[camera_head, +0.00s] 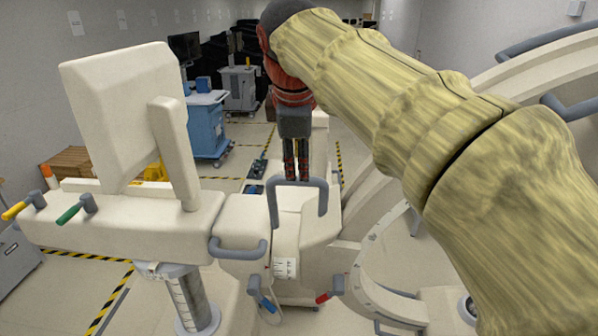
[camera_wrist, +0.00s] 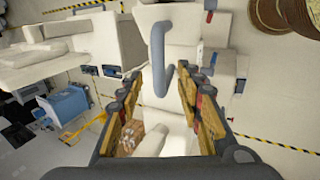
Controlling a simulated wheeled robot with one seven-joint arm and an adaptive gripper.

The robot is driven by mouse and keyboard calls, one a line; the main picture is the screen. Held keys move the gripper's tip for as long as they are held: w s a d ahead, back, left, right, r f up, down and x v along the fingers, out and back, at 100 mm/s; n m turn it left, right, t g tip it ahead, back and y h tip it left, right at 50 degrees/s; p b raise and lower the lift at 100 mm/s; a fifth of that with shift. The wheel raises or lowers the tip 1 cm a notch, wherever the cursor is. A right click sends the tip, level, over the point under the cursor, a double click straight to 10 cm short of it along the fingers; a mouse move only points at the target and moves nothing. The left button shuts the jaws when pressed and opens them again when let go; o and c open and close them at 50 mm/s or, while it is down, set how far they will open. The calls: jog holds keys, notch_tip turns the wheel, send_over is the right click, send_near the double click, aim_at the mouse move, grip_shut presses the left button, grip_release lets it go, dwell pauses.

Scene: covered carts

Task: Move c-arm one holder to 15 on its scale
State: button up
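The c-arm is a cream machine with a boxy holder block (camera_head: 245,220) in the head view. A grey U-shaped handle (camera_head: 324,200) stands on the block; it shows in the wrist view (camera_wrist: 158,60) too. A small white scale plate (camera_head: 285,268) is on the block's front; its numbers are too small to read. A curved cream arc (camera_head: 365,270) with faint marks is to the right. My gripper (camera_head: 297,178) points down over the handle. In the wrist view my gripper (camera_wrist: 163,95) is open, with the handle between and beyond its fingers. Contact cannot be told.
Left is a column (camera_head: 190,295) with a marked scale, under a cream body with yellow (camera_head: 14,211) and green (camera_head: 70,215) levers. Blue (camera_head: 266,303) and red (camera_head: 324,298) levers sit low in front. A blue cart (camera_head: 207,125) stands behind. Large cream arcs rise at right.

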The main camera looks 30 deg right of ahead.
jog(key=shift+v, duration=2.75)
jog(key=a+f+m+y+b, duration=0.1)
jog(key=a+f+m+b, duration=0.15)
jog(key=f+m, duration=0.75)
jog(key=s+a+f+b, duration=0.2)
jog(key=s+f+b, duration=0.3)
jog(key=f, duration=0.7)
jog(key=s+a+f+y+b, duration=0.1)
jog(key=s+f+b, duration=0.4)
jog(key=f, duration=0.8)
jog(key=s+a+f+m+t+y+b, duration=0.1)
jog(key=s+a+f+b, duration=0.2)
jog(key=f, duration=0.9)
jog(key=s+b, duration=0.3)
jog(key=shift+s+a+f, duration=0.2)
jog(key=shift+s+a, duration=0.05)
jog(key=shift+a, duration=0.1)
